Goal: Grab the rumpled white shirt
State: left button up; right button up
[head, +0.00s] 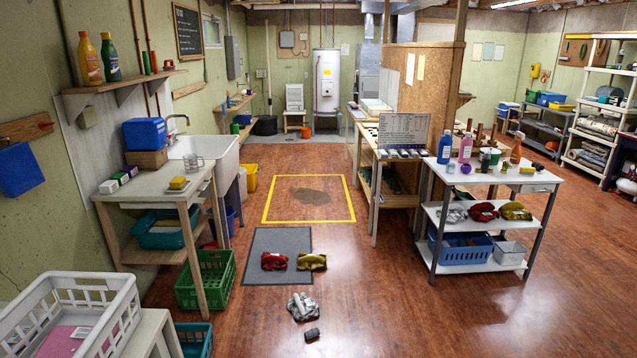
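Another crumpled whitish-grey cloth (452,216) lies on the middle shelf of the white cart at right. I cannot tell for certain from their shape which is a shirt. Neither of my grippers is in view.
A small dark rolled item (312,335) lies nearer me. A white basket (70,318) and green crate (205,279) stand left, the white cart (487,176) right. Floor between is mostly clear.

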aim_at(301, 308)
jog(key=i+l+u, duration=0.15)
jog(key=i, duration=1.45)
